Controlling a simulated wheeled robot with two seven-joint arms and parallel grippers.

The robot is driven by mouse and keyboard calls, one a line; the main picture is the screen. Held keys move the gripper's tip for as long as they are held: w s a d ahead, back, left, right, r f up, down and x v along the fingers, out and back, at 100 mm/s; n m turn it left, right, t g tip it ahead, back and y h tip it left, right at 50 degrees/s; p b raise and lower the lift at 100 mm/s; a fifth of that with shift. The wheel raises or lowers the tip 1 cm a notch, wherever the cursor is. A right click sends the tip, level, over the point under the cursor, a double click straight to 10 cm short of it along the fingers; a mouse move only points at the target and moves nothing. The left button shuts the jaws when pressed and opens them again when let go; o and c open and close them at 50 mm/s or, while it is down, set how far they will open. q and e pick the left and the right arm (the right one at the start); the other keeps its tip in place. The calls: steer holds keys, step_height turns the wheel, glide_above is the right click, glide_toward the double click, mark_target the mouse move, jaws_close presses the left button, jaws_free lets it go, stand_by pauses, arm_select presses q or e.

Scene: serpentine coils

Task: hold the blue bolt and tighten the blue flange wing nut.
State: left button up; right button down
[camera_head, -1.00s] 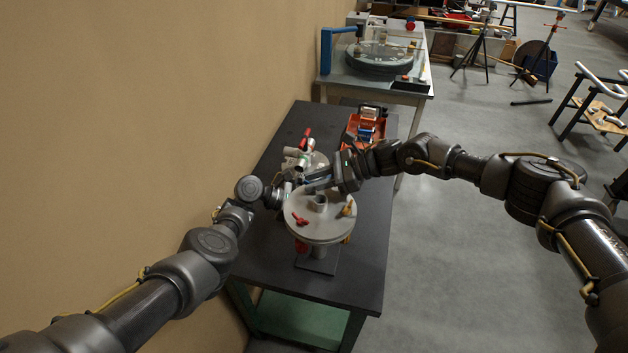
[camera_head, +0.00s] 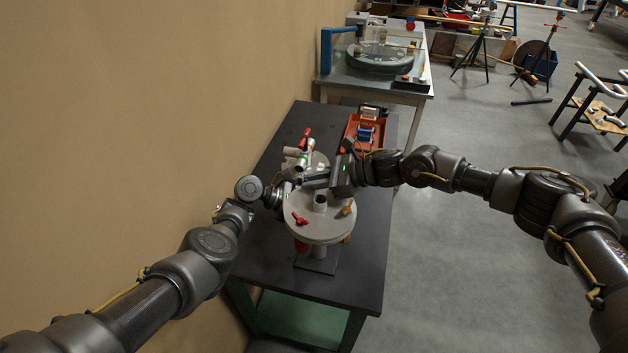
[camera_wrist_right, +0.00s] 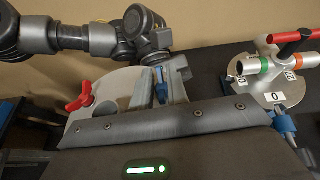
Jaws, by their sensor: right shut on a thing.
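A round grey flange plate (camera_head: 318,225) on a stand carries a red wing nut (camera_head: 301,219) and a yellow one (camera_head: 347,208). My right gripper (camera_head: 305,182) reaches over the plate's far edge from the right. In the right wrist view its fingers (camera_wrist_right: 160,88) are shut on a small blue part, which looks like the blue flange wing nut (camera_wrist_right: 160,76). The blue bolt cannot be made out. My left gripper (camera_head: 284,190) is at the plate's far left edge, close to the right fingertips; its fingers are too hidden to tell their state.
Behind stands a second fixture with a red-handled valve (camera_head: 305,140); another blue wing nut (camera_wrist_right: 284,122) shows there in the right wrist view. An orange-red bin (camera_head: 351,128) sits at the table's back right. The dark table (camera_head: 360,260) is clear at the front right.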

steer(key=shift+m+t+h, duration=0.3)
steer(key=shift+m+t, duration=1)
steer(key=shift+t, duration=0.2)
steer(key=c, duration=1.6)
jaws_free()
steer(key=v, duration=1.2)
